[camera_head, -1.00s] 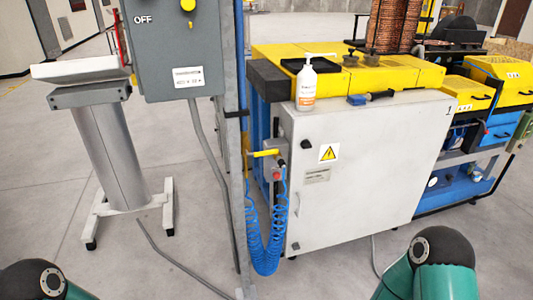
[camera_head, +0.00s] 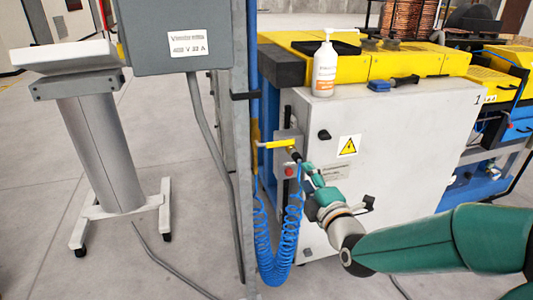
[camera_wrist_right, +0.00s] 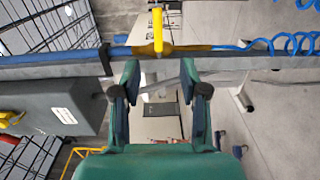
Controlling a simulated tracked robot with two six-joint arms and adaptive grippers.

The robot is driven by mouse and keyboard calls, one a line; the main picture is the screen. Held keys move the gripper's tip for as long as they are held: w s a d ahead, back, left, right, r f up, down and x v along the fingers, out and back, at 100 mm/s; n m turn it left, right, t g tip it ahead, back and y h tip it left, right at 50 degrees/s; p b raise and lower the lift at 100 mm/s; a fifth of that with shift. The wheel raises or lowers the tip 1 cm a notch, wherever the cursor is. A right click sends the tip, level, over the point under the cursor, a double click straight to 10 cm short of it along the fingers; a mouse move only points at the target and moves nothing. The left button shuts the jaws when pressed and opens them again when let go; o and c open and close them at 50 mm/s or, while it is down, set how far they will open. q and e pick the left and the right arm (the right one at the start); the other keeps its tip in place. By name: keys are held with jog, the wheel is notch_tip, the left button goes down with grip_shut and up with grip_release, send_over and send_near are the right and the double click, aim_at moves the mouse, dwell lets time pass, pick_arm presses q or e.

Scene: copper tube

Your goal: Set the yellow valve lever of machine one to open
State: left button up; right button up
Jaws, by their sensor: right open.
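In the right wrist view the gripper (camera_wrist_right: 159,75) is open and empty. The yellow lever (camera_wrist_right: 157,32) shows there beyond the fingertips, between their lines. My left gripper is out of view.
The grey post (camera_head: 240,110) stands close left of the lever. A coiled blue hose (camera_head: 275,255) hangs below it. A red button (camera_head: 290,171) sits under the lever. A pump bottle (camera_head: 324,68) stands on the machine top.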

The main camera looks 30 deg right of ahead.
jog(key=p, duration=0.4)
send_near(284, 144)
jog(key=x, duration=1)
jog(key=shift+w, duration=0.15)
jog(key=shift+c, duration=0.2)
grip_shut()
